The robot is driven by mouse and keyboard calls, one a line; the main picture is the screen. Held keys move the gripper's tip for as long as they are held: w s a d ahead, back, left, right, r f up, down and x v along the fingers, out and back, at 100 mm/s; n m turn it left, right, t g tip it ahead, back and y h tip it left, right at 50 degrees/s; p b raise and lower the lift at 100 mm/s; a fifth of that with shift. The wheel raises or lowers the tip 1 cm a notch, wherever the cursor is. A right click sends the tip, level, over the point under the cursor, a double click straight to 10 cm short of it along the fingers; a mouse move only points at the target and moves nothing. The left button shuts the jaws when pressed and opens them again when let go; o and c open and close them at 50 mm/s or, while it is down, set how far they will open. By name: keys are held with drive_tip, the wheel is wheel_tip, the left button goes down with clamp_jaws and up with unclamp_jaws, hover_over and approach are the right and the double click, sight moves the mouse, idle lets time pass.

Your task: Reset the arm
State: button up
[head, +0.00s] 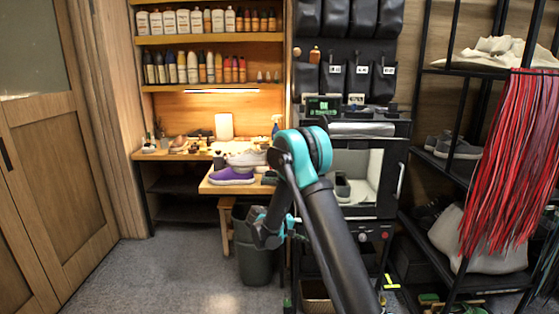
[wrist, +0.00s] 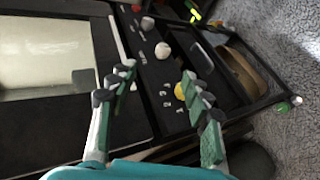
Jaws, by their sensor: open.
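My arm (head: 335,235) reaches up from the bottom of the head view and bends at a teal joint. My gripper (head: 270,235) hangs down left of the arm, in front of a dark bin, and is seen small and from the side. In the wrist view my gripper (wrist: 160,88) has its fingers spread wide with nothing between them. Beyond the fingers is the black control panel (wrist: 160,65) of a cabinet, with knobs and a yellow button. I cannot tell how far the fingertips are from it.
A black cabinet (head: 386,222) with a glass door stands behind my arm. A purple sneaker (head: 232,176) lies on a wooden table (head: 213,189), above a dark bin (head: 255,262). A shoe rack with red strands (head: 508,160) is at right. Floor at left is clear.

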drive_tip(key=s+d+r+m+g+y, duration=0.1)
drive_tip(key=s+d+r+y, duration=0.2)
drive_tip(key=s+d, duration=0.35)
drive_tip(key=s+d+r+y, duration=0.3)
drive_tip(key=s, duration=0.7)
drive_tip(key=s+a+m+y, duration=0.1)
drive_tip(key=s+y, duration=0.1)
drive_tip(key=s, duration=0.7)
drive_tip(key=s+a+f+m+y, duration=0.1)
drive_tip(key=s+m+y, duration=0.1)
drive_tip(key=s, duration=0.8)
drive_tip(key=shift+a+f+t+y, duration=0.2)
drive_tip(key=shift+f+t+y, duration=0.1)
drive_tip(key=shift+y, duration=0.4)
drive_tip(key=shift+d, duration=0.1)
